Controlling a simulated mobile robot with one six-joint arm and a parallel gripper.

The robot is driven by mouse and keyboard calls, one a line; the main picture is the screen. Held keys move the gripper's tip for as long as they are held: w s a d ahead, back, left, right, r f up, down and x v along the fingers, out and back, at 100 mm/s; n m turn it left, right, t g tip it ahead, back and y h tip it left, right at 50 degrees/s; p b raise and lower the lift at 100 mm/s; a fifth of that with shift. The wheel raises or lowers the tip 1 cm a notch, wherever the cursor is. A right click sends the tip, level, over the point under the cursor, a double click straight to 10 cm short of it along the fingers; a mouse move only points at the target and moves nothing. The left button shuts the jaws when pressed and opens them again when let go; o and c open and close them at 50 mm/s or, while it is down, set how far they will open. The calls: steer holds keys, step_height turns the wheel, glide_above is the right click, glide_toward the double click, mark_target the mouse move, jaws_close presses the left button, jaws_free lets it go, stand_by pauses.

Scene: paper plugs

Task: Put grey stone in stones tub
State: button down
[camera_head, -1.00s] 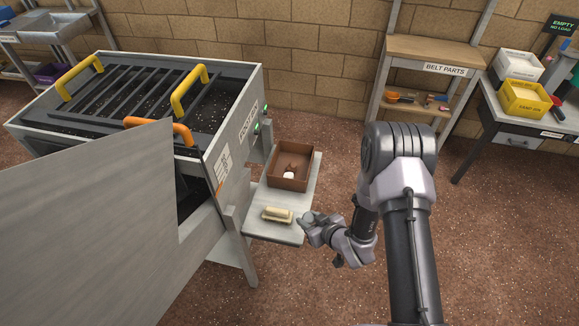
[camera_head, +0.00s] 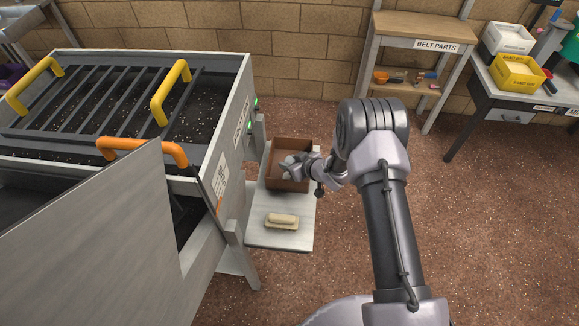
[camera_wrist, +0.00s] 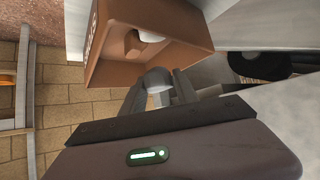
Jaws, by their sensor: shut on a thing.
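My gripper (camera_head: 290,164) is at the brown tub (camera_head: 287,184) on the side shelf, over its opening in the head view. In the wrist view my gripper (camera_wrist: 160,98) is shut on a rounded grey stone (camera_wrist: 156,78), held between the fingertips. The tub (camera_wrist: 192,28) is just beyond the stone there, with part of some lettering on its wall. A brown lump and a whitish piece (camera_wrist: 151,36) lie inside the tub. I cannot tell how high the stone is above the rim. In the head view the stone is hard to tell from the fingers.
A cream block-like brush (camera_head: 282,221) lies on the light shelf (camera_head: 262,238) in front of the tub. The large grate machine (camera_head: 215,110) with yellow and orange handles stands left. The belt parts bench (camera_head: 415,30) stands behind. The floor at right is clear.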

steer(key=shift+w+a, duration=0.1)
steer(key=shift+w, duration=0.35)
steer(key=f+b, duration=0.1)
steer(key=f, duration=0.1)
steer(key=w+f+b, duration=0.1)
steer(key=f, duration=0.1)
steer(key=shift+r, duration=0.15)
steer(key=shift+f+b, duration=0.3)
steer(key=shift+f, duration=0.1)
steer(key=c, duration=0.9)
jaws_free()
